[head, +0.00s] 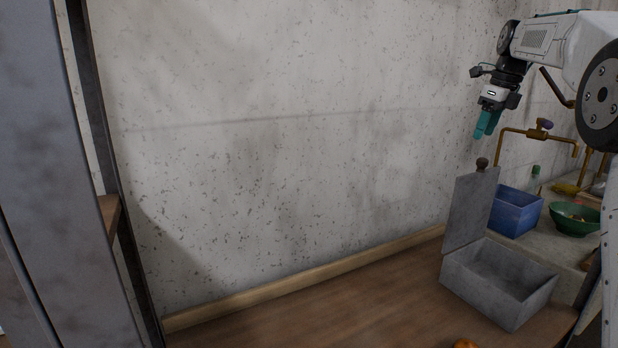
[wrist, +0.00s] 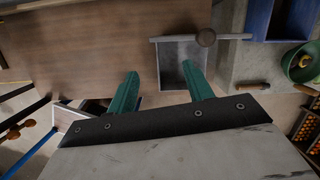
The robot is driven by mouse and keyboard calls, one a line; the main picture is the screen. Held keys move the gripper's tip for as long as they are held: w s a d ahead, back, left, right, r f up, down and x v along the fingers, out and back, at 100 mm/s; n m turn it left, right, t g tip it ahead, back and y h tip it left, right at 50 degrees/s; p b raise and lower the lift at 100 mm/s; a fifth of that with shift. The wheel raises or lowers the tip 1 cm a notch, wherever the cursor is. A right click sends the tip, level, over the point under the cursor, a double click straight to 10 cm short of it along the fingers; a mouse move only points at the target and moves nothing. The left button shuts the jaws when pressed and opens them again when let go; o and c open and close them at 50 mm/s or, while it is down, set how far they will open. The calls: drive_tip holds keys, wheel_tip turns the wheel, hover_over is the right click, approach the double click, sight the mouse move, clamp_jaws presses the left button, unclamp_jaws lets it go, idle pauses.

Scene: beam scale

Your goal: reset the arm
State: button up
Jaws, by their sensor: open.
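My gripper (head: 486,124) hangs at the upper right in the head view, in front of the wall and pointing down. It is raised above the counter and touches nothing. In the wrist view its two green fingers (wrist: 160,90) stand wide apart with nothing between them. My white arm reaches in from the right edge of the head view.
A grey box (head: 495,290) with its lid upright and a round knob on top stands below my gripper. A blue bin (head: 515,212), a green bowl (head: 574,220) and a brass pipe with tap (head: 538,133) are to the right. The wooden surface (head: 370,300) left of the box is mostly bare.

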drive_tip(key=s+a+n, duration=0.7)
drive_tip(key=s, duration=0.4)
drive_tip(key=s+a+n, duration=0.7)
drive_tip(key=s, duration=0.5)
drive_tip(key=s+a+f+n, duration=0.2)
drive_tip(key=s+f+n, duration=0.5)
drive_tip(key=s, duration=0.5)
drive_tip(key=s+a+f+n+g+h, duration=0.1)
drive_tip(key=s+a+f+n, duration=0.2)
drive_tip(key=s+f+n, duration=0.4)
drive_tip(key=s+f, duration=0.3)
drive_tip(key=s, duration=0.2)
drive_tip(key=shift+s+a+f+n, duration=0.25)
drive_tip(key=shift+a+f+n, duration=0.05)
drive_tip(key=shift+f+n, duration=0.1)
